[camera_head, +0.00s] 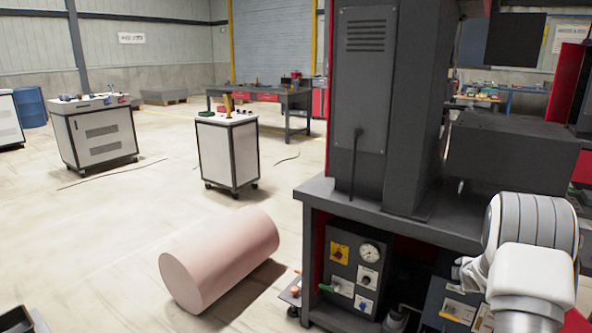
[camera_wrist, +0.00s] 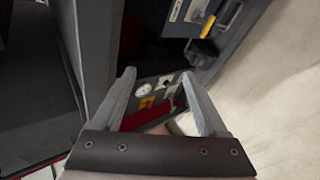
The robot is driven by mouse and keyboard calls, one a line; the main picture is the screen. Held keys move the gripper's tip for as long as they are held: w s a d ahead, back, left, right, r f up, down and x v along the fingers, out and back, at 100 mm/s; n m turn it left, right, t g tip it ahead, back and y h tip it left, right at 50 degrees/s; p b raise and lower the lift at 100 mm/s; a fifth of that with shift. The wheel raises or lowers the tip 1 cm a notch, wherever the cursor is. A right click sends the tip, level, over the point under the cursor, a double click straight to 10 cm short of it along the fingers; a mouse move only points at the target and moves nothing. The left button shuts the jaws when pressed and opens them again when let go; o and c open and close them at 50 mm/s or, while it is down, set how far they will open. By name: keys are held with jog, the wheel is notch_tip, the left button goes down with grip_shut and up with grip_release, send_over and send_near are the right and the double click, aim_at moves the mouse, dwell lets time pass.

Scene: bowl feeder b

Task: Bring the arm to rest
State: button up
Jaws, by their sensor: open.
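My gripper (camera_wrist: 158,76) shows in the wrist view with its two grey fingers apart and nothing held between them. Beyond the fingers is the machine's control panel (camera_wrist: 150,92), with a round gauge and several switches. In the head view my white arm is bent at the lower right, in front of the machine's base. The fingers cannot be made out there. The dark grey machine (camera_head: 365,100) stands close to the arm, and its control panel (camera_head: 354,275) shows below the tabletop. I cannot tell whether the arm touches anything.
A pink cylinder (camera_head: 218,260) lies on the floor left of the machine. White wheeled cabinets (camera_head: 228,155) (camera_head: 95,137) and a workbench (camera_head: 290,98) stand farther back, with a blue barrel (camera_head: 31,107) at far left. Cables lie on the floor. The left floor is mostly clear.

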jog(key=s+a+r+m+g, duration=0.1)
jog(key=s+a+r+m, duration=0.3)
jog(key=r, duration=0.3)
jog(key=s+a+r+m, duration=0.1)
jog(key=s+a+r, duration=0.3)
jog(key=a+r, duration=0.25)
jog(key=s+a+r+m+g, duration=0.1)
jog(key=s+a+r+m, duration=0.25)
jog(key=r, duration=0.35)
jog(key=s+a+r+m+g+y, duration=0.1)
jog(key=s+a+m+y, duration=0.15)
jog(key=s+a, duration=0.85)
jog(key=s+a+r+m+g+y, duration=0.1)
jog(key=s+a+m, duration=0.45)
jog(key=s, duration=1.05)
notch_tip(320, 180, up, 20)
jog(key=a+n+p, duration=0.1)
jog(key=a+p, duration=0.1)
jog(key=p, duration=1.8)
jog(key=shift+s+n, duration=0.35)
jog(key=shift+s, duration=0.05)
jog(key=shift+a, duration=0.1)
jog(key=shift+c, duration=0.2)
